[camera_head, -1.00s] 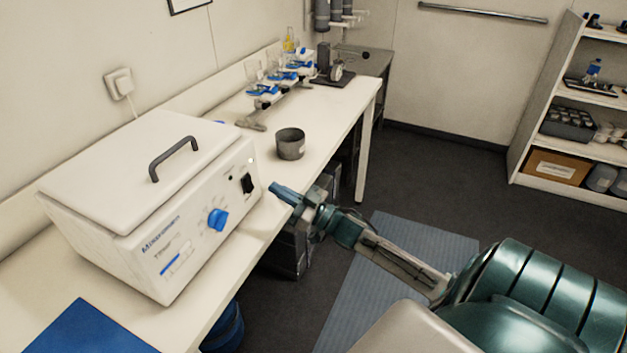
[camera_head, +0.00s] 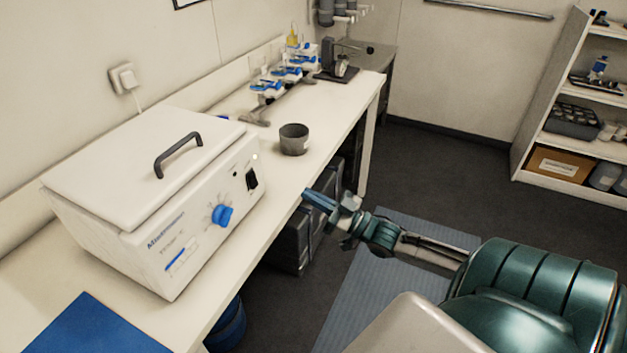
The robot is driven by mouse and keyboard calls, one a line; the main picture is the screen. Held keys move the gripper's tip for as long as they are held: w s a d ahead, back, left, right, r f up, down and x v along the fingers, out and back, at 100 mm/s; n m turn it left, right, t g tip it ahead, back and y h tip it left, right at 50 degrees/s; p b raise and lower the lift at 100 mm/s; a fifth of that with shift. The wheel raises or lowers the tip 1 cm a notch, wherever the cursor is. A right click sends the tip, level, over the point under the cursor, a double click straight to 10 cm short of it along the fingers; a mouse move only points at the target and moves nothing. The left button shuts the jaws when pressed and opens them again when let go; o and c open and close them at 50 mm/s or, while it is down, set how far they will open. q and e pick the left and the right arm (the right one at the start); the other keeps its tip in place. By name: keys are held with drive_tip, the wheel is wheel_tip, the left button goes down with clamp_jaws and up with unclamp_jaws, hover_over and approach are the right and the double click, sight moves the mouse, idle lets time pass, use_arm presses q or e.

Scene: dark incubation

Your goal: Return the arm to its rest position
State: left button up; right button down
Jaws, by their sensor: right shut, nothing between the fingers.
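My right gripper (camera_head: 318,200) is shut and empty, its blue fingertips pointing left towards the bench's front edge. My right arm (camera_head: 430,247) reaches in from the lower right, over the floor and mat. The white incubator box (camera_head: 150,200) stands on the bench with its lid down. It has a dark handle, a blue knob (camera_head: 222,215) and a black switch (camera_head: 252,179) on its front. The gripper is to the right of this front panel and apart from it. My left gripper is not in view.
A dark grey cup (camera_head: 293,140) stands on the white bench (camera_head: 345,120) behind the gripper. Glassware in blue clamps (camera_head: 280,75) is farther back. A blue mat (camera_head: 85,325) lies at lower left. A shelf (camera_head: 540,120) stands at right, with open floor between.

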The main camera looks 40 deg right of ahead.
idle(0.4)
drive_tip(key=s+d+f+m+g+h, duration=0.15)
drive_tip(key=d+f+h, duration=0.25)
drive_tip(key=f, duration=0.7)
drive_tip(key=d+f+m+g+h, duration=0.2)
drive_tip(key=d+f+h, duration=0.15)
drive_tip(key=f, duration=0.75)
drive_tip(key=s+d+f+m+g+h, duration=0.15)
drive_tip(key=s+f, duration=0.25)
drive_tip(key=f, duration=0.5)
drive_tip(key=s+f+g+h, duration=0.1)
drive_tip(key=s+f+g, duration=0.25)
drive_tip(key=f, duration=0.45)
drive_tip(key=s+a+f+g, duration=0.3)
drive_tip(key=s+a+f, duration=0.1)
drive_tip(key=s+f, duration=0.45)
drive_tip(key=s+a+f+g, duration=0.2)
drive_tip(key=s+a+f, duration=0.1)
drive_tip(key=s+f, duration=0.6)
drive_tip(key=s+a+f+g, duration=0.2)
drive_tip(key=s+a+f, duration=0.2)
drive_tip(key=s, duration=0.3)
drive_tip(key=s+a+f+g, duration=0.3)
drive_tip(key=s+a+f, duration=0.1)
drive_tip(key=s+a, duration=0.3)
drive_tip(key=shift+s+a+f+n+y+b, duration=0.25)
drive_tip(key=shift+s+f+n+y+b, duration=0.1)
drive_tip(key=shift+s+n+y, duration=0.1)
